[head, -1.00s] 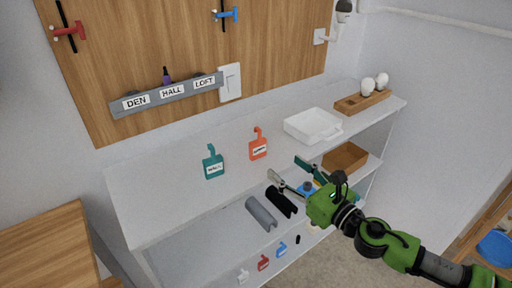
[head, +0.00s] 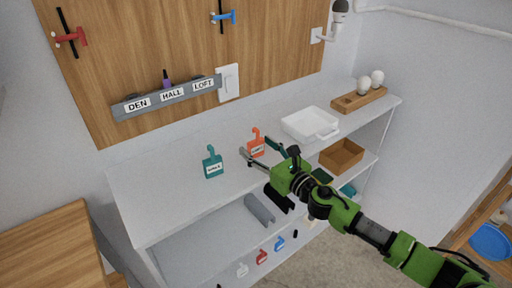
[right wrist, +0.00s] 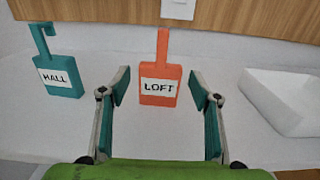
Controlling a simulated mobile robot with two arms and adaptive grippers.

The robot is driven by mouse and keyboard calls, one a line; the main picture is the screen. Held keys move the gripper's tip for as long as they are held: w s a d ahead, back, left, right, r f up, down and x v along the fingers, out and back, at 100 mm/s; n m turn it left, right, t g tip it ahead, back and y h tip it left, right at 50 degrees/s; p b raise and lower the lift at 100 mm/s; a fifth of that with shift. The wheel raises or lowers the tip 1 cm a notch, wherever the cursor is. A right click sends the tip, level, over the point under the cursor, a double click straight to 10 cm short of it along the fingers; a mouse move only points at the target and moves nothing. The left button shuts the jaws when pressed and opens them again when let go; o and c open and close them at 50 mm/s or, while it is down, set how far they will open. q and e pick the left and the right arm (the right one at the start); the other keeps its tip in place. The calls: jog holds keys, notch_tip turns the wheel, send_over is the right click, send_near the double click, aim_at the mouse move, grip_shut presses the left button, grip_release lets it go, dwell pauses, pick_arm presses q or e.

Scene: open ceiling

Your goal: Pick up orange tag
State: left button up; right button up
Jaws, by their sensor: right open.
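The orange tag (head: 255,138) stands on the white upper shelf, its hook up. In the right wrist view the orange tag (right wrist: 160,74) carries a white LOFT label. It is centred between and just beyond my open fingertips, with a gap on each side. My right gripper (head: 258,149) is low over the shelf's front part, its fingers pointing at the tag. In the right wrist view my gripper (right wrist: 160,91) holds nothing. The left gripper is not in view.
A teal HALL tag (head: 212,163) stands left of the orange one. A white tray (head: 309,122) is to the right, with a wooden holder (head: 360,99) beyond it. A wooden board (head: 190,45) with a label rail (head: 167,95) is behind. Bare shelf lies at left.

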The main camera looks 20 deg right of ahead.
jog(key=shift+w+a, duration=0.25)
jog(key=shift+w, duration=0.45)
jog(key=c, duration=1.2)
